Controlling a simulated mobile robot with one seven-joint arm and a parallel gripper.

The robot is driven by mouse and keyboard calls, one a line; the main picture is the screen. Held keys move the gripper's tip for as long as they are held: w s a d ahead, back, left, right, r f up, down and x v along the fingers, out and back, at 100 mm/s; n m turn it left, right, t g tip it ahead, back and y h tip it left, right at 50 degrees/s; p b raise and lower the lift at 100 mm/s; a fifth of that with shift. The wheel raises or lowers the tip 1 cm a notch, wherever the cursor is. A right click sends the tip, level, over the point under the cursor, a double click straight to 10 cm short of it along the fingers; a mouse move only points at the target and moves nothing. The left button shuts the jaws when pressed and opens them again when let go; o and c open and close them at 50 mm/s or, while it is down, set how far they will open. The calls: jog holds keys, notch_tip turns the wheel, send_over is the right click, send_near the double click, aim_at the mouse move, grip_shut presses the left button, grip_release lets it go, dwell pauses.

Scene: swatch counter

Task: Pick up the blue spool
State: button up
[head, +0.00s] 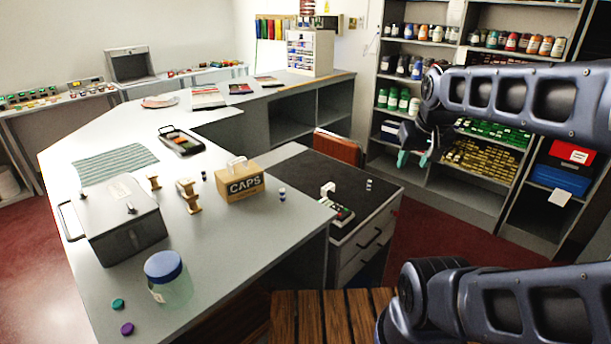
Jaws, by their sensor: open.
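A small blue and white spool-like piece (282,194) stands upright on the grey counter, just right of the wooden CAPS box; it is the likeliest blue spool, but it is too small to be sure. A similar small dark and white piece (204,176) stands left of that box, and another (368,184) is on the black-topped cabinet. My gripper (413,160), with teal fingertips, is open and empty, raised in front of the shelves. It is well to the right of the counter and apart from all of these pieces.
Around the pieces stand the CAPS box (239,185), tan wooden spools (188,196), a grey metal box (118,222) and a blue-lidded jar (167,283). A striped cloth (115,164) lies behind. The front right of the counter (240,240) is clear.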

jog(key=w+a+n+g, duration=0.1)
jog(key=w+a+n, duration=0.2)
jog(key=w+a, duration=0.4)
jog(key=n+g, duration=0.4)
jog(key=n, duration=0.3)
send_near(282, 190)
jog(key=shift+s+a+f, duration=0.1)
jog(key=shift+s+a, duration=0.05)
jog(key=shift+s, duration=0.25)
notch_tip(282, 190, down, 5)
jog(key=shift+f, duration=0.15)
jog(key=shift+w+d+f, duration=0.1)
jog(key=shift+w+f, duration=0.1)
jog(key=shift+f, duration=1.05)
jog(key=shift+w+d+f, duration=0.1)
jog(key=shift+w+f, duration=0.1)
jog(key=shift+f, duration=1.1)
grip_shut()
